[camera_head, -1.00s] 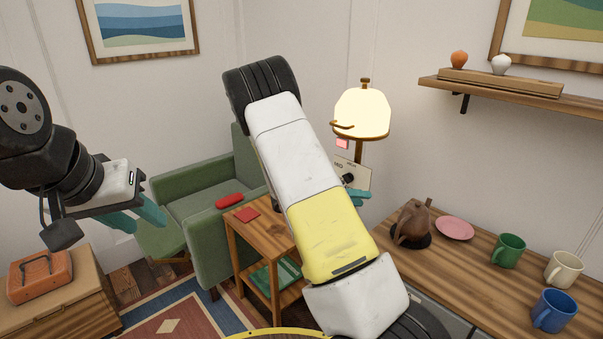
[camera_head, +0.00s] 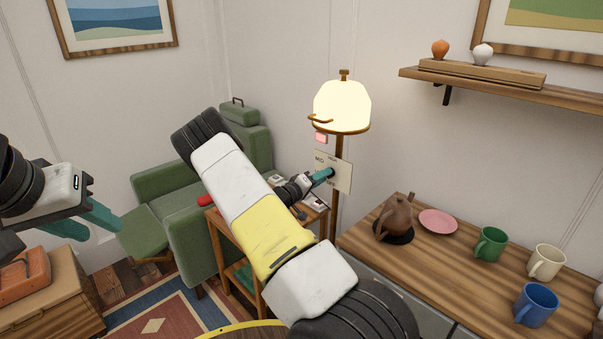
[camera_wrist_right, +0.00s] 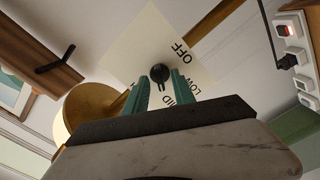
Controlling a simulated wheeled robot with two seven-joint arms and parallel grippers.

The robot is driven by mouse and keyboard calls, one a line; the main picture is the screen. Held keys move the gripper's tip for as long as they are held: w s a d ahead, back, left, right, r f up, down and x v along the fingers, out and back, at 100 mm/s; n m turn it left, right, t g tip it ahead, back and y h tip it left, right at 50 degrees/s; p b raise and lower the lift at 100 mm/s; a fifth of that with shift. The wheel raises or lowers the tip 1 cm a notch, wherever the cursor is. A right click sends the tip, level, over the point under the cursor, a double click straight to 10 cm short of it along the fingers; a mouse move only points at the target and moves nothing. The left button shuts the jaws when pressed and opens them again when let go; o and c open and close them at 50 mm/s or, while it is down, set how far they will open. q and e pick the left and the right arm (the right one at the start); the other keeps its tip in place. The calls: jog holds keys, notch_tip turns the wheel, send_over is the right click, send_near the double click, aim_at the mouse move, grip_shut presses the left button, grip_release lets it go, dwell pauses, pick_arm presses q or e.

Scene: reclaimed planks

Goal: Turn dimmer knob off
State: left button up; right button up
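The dimmer plate (camera_head: 345,172) stands upright on the pole of the lit lamp (camera_head: 342,105). In the right wrist view the pale plate (camera_wrist_right: 143,40) shows OFF, LOW and part of MID around a black knob (camera_wrist_right: 160,73). The knob's pointer sits towards the gripper side; its exact setting is unclear. My right gripper (camera_wrist_right: 161,85) is open, its teal fingertips on either side of the knob, with small gaps visible. In the head view my right gripper (camera_head: 325,176) is at the plate and hides the knob. My left gripper (camera_head: 90,222) is open and empty at far left.
A wooden side table (camera_head: 226,236) stands below my right arm, beside a green armchair (camera_head: 190,232). A counter (camera_head: 440,263) at right holds a brown teapot (camera_head: 395,215), pink plate (camera_head: 438,222) and mugs. A power strip (camera_wrist_right: 296,50) shows in the wrist view.

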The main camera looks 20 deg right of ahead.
jog(key=shift+d, duration=0.1)
grip_shut()
jog(key=shift+n, duration=0.3)
jog(key=n, duration=2.3)
dwell(0.3)
jog(key=shift+n, duration=0.3)
